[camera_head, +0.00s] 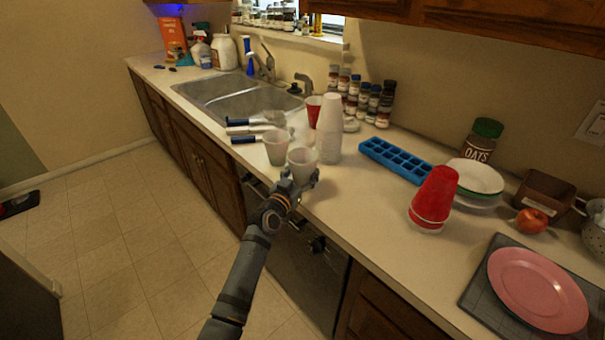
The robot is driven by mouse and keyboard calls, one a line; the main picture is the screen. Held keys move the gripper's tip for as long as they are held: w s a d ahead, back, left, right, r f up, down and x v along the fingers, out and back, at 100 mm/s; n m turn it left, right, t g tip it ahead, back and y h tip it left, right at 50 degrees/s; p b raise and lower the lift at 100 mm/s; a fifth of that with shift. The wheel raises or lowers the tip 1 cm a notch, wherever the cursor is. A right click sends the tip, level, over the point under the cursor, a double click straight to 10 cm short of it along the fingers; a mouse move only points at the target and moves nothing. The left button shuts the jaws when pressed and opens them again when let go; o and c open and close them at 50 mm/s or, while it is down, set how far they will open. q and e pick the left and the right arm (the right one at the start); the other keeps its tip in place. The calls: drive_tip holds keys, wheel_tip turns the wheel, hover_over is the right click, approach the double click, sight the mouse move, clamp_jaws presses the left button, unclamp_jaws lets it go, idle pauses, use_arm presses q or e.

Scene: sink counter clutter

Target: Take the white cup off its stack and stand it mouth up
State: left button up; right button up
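A tall stack of white cups (331,122) stands mouth down on the counter, right of the sink. A white cup (303,162) in front of the stack is mouth up, close to the counter's front edge. My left gripper (301,180) is at this cup's lower part, with a finger near each side. I cannot tell whether the fingers press on the cup or whether its base rests on the counter. Another whitish cup (277,147) stands mouth up just to its left. My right gripper is out of view.
A red cup (313,107) is behind the white stack. Blue-handled utensils (250,128) lie to the left. A blue ice tray (395,160), an inverted red cup stack (435,195) and a pink plate (537,287) are to the right. Counter in front of the tray is clear.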

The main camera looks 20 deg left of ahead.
use_arm(q)
drive_tip(key=o, duration=0.8)
drive_tip(key=shift+s, duration=0.15)
drive_tip(key=s, duration=0.4)
drive_tip(key=s+a, duration=0.1)
drive_tip(key=s, duration=0.2)
drive_tip(key=s+a, duration=0.1)
drive_tip(key=s, duration=0.3)
drive_tip(key=shift+s, duration=0.3)
